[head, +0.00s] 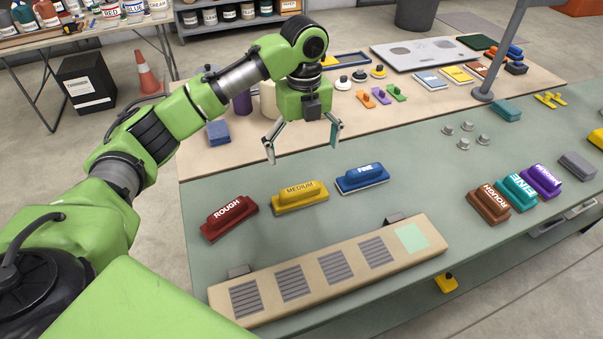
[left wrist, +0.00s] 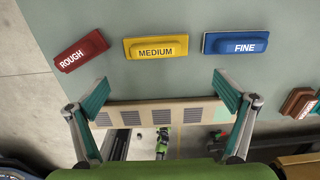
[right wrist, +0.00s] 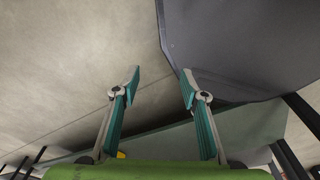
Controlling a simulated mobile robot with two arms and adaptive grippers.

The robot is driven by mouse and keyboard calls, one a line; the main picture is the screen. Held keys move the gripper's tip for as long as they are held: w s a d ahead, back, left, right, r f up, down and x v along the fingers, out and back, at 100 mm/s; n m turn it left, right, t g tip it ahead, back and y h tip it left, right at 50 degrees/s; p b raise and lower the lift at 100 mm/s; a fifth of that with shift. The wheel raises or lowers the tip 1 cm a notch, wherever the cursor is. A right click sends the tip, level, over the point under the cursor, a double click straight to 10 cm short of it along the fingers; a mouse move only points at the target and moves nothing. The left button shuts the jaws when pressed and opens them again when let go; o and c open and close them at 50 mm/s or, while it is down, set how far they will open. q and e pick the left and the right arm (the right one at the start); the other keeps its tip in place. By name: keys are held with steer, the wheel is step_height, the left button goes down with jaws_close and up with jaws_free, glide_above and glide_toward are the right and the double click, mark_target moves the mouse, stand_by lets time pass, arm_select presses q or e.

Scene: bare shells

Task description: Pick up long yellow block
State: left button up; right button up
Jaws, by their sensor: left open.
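The long yellow block (head: 300,197), marked MEDIUM, lies on the green table top between a red and a blue block. It also shows in the left wrist view (left wrist: 157,48), near the top middle. My left gripper (head: 303,142) is open and empty above the table, apart from the block and higher in the head picture. In the left wrist view its spread fingers (left wrist: 160,92) are below the yellow block. My right gripper (right wrist: 159,84) shows only in its own wrist view, with its fingers apart and nothing between them.
The red ROUGH block (head: 229,215) and blue FINE block (head: 362,178) lie on either side. A long beige board (head: 330,268) with grey strips lies in front. More labelled blocks stand to the right. A grey post (head: 503,50) rises from the table's back right.

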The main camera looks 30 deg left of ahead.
mark_target(300, 188)
arm_select(q)
steer(key=f, duration=0.3)
steer(key=f+p, duration=0.1)
steer(key=shift+s+f, duration=0.3)
steer(key=shift+s, duration=0.05)
step_height(300, 188, down, 3)
steer(key=shift+w+r, duration=0.1)
steer(key=shift+r, duration=0.1)
steer(key=shift+a+f+p, duration=0.15)
steer(key=shift+f+p, duration=0.4)
steer(key=shift+f, duration=0.4)
steer(key=f, duration=0.1)
steer(key=f+p, duration=0.1)
steer(key=f, duration=0.1)
steer(key=shift+a+f, duration=0.2)
steer(key=shift+f, duration=0.4)
steer(key=c, duration=1.3)
steer(key=shift+r, duration=0.1)
arm_select(e)
steer(key=shift+g, duration=0.3)
steer(key=s+r, duration=0.1)
steer(key=s, duration=0.1)
steer(key=s+d+r, duration=0.1)
steer(key=s, duration=0.1)
steer(key=shift+r, duration=0.4)
